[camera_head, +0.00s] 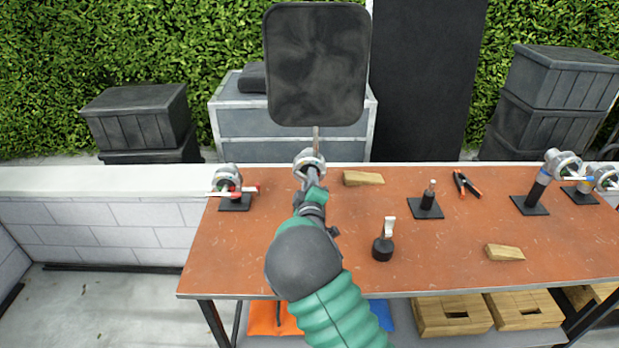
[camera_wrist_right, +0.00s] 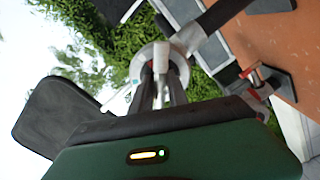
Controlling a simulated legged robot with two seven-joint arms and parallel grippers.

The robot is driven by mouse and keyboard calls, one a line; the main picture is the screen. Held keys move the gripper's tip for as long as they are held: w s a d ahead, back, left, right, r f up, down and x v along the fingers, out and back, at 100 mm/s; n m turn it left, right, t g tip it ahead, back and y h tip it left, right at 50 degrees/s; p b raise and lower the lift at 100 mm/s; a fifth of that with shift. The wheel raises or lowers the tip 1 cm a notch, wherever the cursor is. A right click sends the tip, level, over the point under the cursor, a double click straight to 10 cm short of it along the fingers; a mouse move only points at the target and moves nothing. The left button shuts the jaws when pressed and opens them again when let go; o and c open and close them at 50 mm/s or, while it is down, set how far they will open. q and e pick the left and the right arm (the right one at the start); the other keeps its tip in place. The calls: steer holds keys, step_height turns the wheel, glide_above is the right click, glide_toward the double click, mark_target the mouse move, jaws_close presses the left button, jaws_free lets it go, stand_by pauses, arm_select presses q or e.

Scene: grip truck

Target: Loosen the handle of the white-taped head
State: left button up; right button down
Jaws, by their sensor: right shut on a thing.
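The grip head (camera_head: 309,160), a round silver-white clamp, stands at the back edge of the table. A thin rod rises behind it toward a black rectangular flag (camera_head: 318,64). My right gripper (camera_head: 311,181) reaches it from the front. In the right wrist view, the gripper's dark fingers (camera_wrist_right: 160,80) are closed around the head's pale handle (camera_wrist_right: 160,58), in front of the round silver disc (camera_wrist_right: 147,66). My fingers and arm partly hide the handle and the lower part of the head. The white tape cannot be made out clearly. My left gripper is not in view.
On the brown table (camera_head: 350,265) are a red-marked head (camera_head: 228,180) at left, a blue-marked head (camera_head: 548,170) at right, wooden wedges (camera_head: 363,178), pliers (camera_head: 466,184), a small stand (camera_head: 426,200) and a black-based tool (camera_head: 384,243). Bare tabletop lies left of my arm.

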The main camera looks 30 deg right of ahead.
steer(key=n, duration=0.3)
steer(key=n+p, duration=0.1)
steer(key=shift+a+f+n, duration=0.15)
steer(key=shift+f+n, duration=0.1)
steer(key=shift+n, duration=0.05)
steer(key=shift+f+n+p, duration=0.1)
steer(key=shift+n+p, duration=0.3)
steer(key=shift+n, duration=1.3)
steer(key=c, duration=1.4)
jaws_free()
steer(key=shift+o, duration=1)
steer(key=shift+r, duration=0.2)
